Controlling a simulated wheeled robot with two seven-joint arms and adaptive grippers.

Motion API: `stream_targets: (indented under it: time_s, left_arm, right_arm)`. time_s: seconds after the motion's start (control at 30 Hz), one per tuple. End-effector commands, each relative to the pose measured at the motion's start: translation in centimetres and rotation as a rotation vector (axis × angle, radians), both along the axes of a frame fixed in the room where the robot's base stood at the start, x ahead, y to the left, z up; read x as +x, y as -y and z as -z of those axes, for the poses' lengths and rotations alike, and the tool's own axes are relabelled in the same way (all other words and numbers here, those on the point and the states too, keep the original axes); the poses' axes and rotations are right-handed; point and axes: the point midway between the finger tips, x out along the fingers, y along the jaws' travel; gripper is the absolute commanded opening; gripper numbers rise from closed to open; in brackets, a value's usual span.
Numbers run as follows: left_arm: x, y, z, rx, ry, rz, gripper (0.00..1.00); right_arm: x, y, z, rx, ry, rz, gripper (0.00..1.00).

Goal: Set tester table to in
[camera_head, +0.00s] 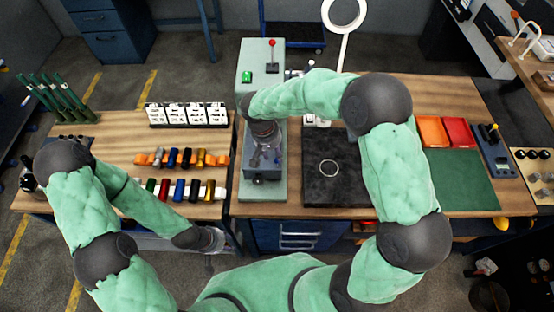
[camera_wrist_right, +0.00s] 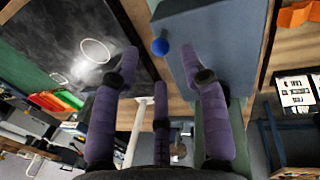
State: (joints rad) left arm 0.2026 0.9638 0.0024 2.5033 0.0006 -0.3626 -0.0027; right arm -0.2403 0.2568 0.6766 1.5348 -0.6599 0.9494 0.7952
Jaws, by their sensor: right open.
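The tester is a pale green machine (camera_head: 246,75) with a green button and a red-knobbed lever (camera_head: 272,56). Its grey-blue table block (camera_head: 265,174) sits low on the green base, partly hidden by my right gripper. In the right wrist view the block (camera_wrist_right: 222,35) fills the upper right, with a blue ball knob (camera_wrist_right: 160,46) at its edge. My right gripper (camera_head: 266,152) is over the block. In the wrist view its purple fingers (camera_wrist_right: 160,65) are spread and empty, with the knob just beyond their tips. My left gripper (camera_head: 213,240) hangs before the left bench; its fingers are unclear.
A black plate (camera_head: 325,185) with a ring lies right of the tester. Orange and red trays (camera_head: 445,132) and a green mat (camera_head: 462,180) are further right. Rows of coloured cylinders (camera_head: 182,159) and a white card rack (camera_head: 187,114) stand on the left bench.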

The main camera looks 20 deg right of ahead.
Motion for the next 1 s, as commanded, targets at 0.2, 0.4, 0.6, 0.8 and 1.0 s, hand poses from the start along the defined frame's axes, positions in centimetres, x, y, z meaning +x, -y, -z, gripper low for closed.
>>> stream_targets:
  time_s: [0.2, 0.4, 0.6, 0.8, 1.0]
  left_arm:
    - [0.0, 0.0, -0.2, 0.0, 0.0, 0.0, 0.4]
    - [0.0, 0.0, -0.3, 0.0, 0.0, 0.0, 0.4]
    - [0.0, 0.0, -0.3, 0.0, 0.0, 0.0, 0.4]
    - [0.0, 0.0, -0.3, 0.0, 0.0, 0.0, 0.4]
    - [0.0, 0.0, -0.3, 0.0, 0.0, 0.0, 0.4]
  right_arm:
    - [-0.1, 0.7, 3.6, 0.001, -0.003, 0.001, 0.44]
    - [-0.1, 1.1, 5.4, 0.001, 0.0, 0.0, 0.44]
    - [-0.1, 1.1, 5.8, 0.002, 0.001, 0.0, 0.44]
    - [-0.1, 1.1, 5.8, 0.001, 0.001, -0.001, 0.36]
    - [-0.1, 1.1, 5.8, 0.001, 0.0, -0.001, 0.0]
